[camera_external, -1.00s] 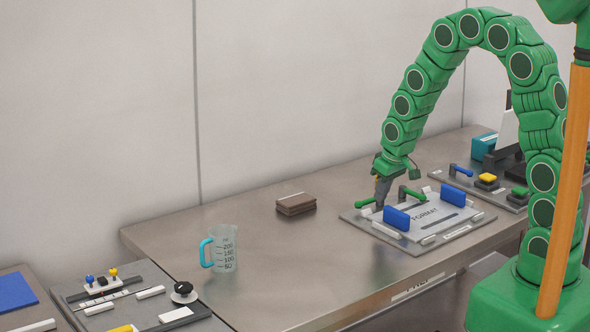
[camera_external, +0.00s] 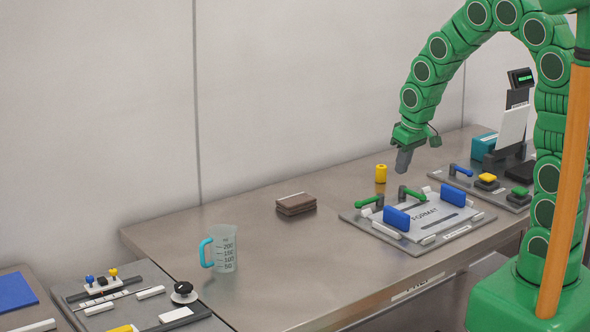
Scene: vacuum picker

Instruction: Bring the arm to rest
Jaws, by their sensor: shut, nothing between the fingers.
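My green segmented arm (camera_external: 422,75) arches over the right part of the metal table from its base at the lower right. My gripper (camera_external: 403,162) is the small grey piece at its end. It hangs in the air above the far-left side of the format board, apart from the things below. It is shut and holds nothing.
The format board (camera_external: 452,237) carries blue blocks and green levers. A yellow cylinder (camera_external: 381,173) stands behind it. A brown wallet-like block (camera_external: 296,204) and a measuring cup (camera_external: 222,249) stand further left. A station with buttons (camera_external: 487,181) is at right.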

